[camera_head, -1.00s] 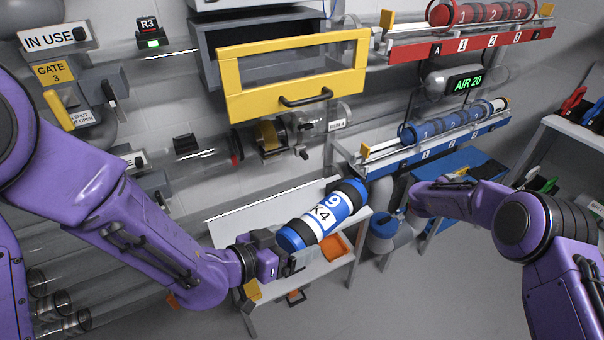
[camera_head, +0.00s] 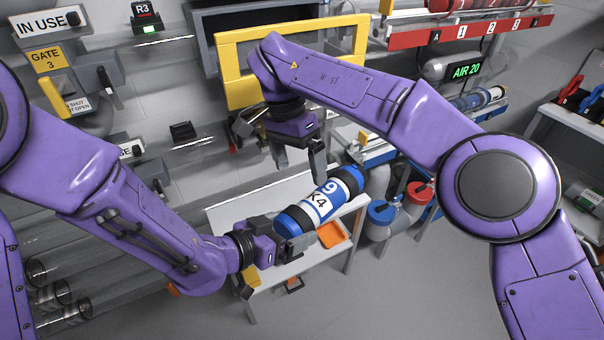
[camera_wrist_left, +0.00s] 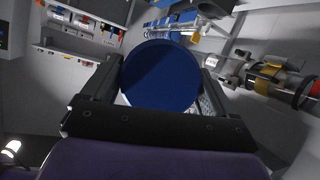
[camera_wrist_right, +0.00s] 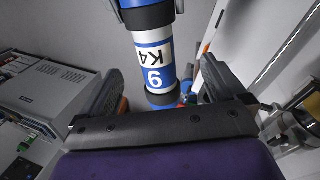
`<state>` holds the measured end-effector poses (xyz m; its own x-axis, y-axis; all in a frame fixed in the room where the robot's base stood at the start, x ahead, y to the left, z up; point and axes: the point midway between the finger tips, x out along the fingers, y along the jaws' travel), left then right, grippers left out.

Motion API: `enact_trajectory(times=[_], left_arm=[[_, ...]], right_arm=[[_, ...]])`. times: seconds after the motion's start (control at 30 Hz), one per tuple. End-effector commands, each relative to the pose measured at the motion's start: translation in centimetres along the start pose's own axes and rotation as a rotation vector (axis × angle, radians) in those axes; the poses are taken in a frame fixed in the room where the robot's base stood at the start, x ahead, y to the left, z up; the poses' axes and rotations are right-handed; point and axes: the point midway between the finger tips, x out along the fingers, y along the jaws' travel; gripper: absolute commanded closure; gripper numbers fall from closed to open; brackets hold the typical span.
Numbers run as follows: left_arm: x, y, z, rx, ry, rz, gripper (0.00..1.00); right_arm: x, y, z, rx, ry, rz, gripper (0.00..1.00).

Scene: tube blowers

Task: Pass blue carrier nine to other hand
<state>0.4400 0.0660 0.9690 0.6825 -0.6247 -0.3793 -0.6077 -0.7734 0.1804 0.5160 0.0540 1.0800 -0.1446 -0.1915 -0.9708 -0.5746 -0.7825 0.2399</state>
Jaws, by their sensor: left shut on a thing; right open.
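My right gripper (camera_head: 300,165) is open and empty above and left of the carrier's upper end. In the right wrist view the carrier (camera_wrist_right: 154,60) runs down toward the gap between the open fingers (camera_wrist_right: 160,90), apparently apart from them.
A white table (camera_head: 250,215) with an orange tray (camera_head: 333,234) stands below the carrier. A yellow-framed drawer (camera_head: 230,65) is behind my right arm. A red rack (camera_head: 470,35) is at upper right. Floor at lower right is clear.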

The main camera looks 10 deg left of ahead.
Motion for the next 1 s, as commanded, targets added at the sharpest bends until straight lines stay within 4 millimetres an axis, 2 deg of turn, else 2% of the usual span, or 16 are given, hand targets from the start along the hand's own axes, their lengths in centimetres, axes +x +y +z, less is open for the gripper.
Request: enact_trajectory(times=[0.4,0.5,0.67,0.9,0.93,1.0], left_arm=[[0.0,0.0,-0.1,0.000,0.002,0.000,0.52],[0.0,0.0,-0.1,0.000,0.002,0.000,0.52],[0.0,0.0,-0.1,0.000,0.002,0.000,0.52],[0.0,0.0,-0.1,0.000,0.002,0.000,0.52],[0.0,0.0,-0.1,0.000,0.002,0.000,0.52],[0.0,0.0,-0.1,0.000,0.002,0.000,0.52]], right_arm=[[8.7,0.1,-0.1,0.002,-0.001,0.004,0.02],[10.3,0.1,-0.1,0.003,0.000,0.003,0.02],[11.5,0.1,-0.1,0.004,0.002,0.001,0.02],[11.6,0.1,-0.1,0.004,0.002,0.001,0.02],[11.6,0.1,-0.1,0.004,0.002,0.001,0.06],[11.6,0.1,-0.1,0.004,0.002,0.001,0.28]])
